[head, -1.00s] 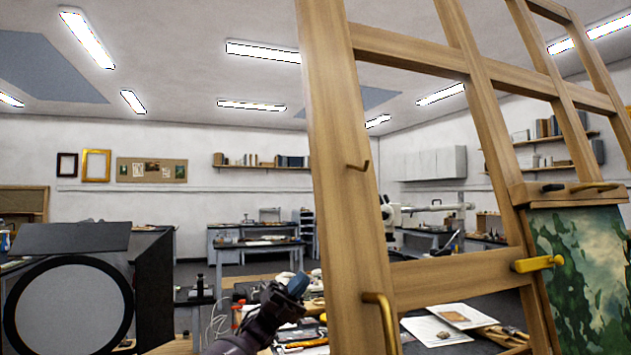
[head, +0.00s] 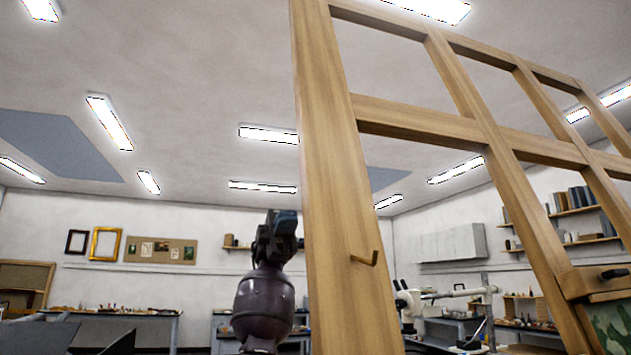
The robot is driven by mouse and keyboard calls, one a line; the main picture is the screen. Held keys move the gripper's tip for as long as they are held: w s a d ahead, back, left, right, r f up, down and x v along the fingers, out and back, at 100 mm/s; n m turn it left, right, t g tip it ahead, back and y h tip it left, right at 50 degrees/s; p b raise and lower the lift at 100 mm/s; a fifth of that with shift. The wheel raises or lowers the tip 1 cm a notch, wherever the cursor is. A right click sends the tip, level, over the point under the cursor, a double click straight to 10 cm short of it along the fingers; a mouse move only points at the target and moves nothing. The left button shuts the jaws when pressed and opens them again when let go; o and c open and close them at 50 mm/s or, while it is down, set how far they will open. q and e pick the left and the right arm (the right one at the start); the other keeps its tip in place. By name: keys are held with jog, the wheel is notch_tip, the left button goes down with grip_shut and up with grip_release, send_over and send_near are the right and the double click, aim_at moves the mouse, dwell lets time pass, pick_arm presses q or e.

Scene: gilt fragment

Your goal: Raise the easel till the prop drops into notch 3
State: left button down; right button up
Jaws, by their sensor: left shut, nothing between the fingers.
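The wooden easel (head: 335,180) fills the right half of the head view, with a tall near post, crossbars and further uprights. A small brass hook (head: 366,259) sticks out of the near post. A clamp block with a dark knob (head: 613,274) sits on the easel at the right edge, above a sliver of a green painting (head: 612,322). My left gripper (head: 284,222) is raised upright just left of the near post. It is shut and empty, and I cannot tell whether it touches the post. The prop and its notches are not in view. My right gripper is not in view.
A microscope (head: 408,300) on a white arm stands behind the easel. Benches (head: 150,316) line the back, below framed pieces (head: 105,243) and a pinboard (head: 160,250). Shelves (head: 575,212) hang on the right wall. The air left of my gripper is free.

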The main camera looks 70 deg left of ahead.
pick_arm(q)
jog(key=p, duration=0.3)
send_near(302, 175)
jog(key=d+r, duration=0.2)
jog(key=w+d+r, duration=0.1)
jog(key=d+r, duration=0.1)
jog(key=shift+d+r, duration=0.1)
jog(key=shift+r, duration=0.15)
jog(key=shift+d, duration=0.25)
jog(key=shift+d+r, duration=0.1)
jog(key=shift+d, duration=0.1)
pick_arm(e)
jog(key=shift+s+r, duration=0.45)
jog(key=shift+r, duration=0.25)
